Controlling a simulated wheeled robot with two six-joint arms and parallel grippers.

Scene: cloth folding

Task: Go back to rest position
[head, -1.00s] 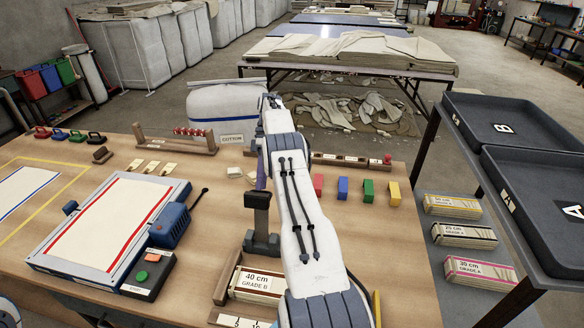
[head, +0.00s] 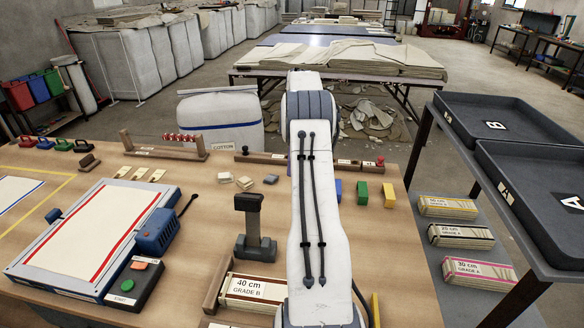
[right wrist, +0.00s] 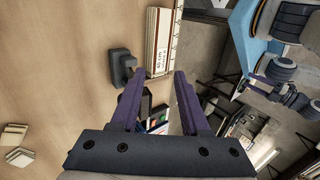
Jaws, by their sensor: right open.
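My right arm (head: 318,200) reaches up through the middle of the head view, and its gripper is hidden behind it there. In the right wrist view my right gripper (right wrist: 161,98) is open, its two purple fingers wide apart with nothing between them. It is above the wooden workbench, near its edge.
The dark stand (head: 254,230) and the 40 cm box (head: 250,289) are beside my right arm. The press board (head: 98,240) lies left. Blue, green (head: 362,193) and yellow blocks are right. Black trays (head: 505,125) stand beyond the bench's right edge.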

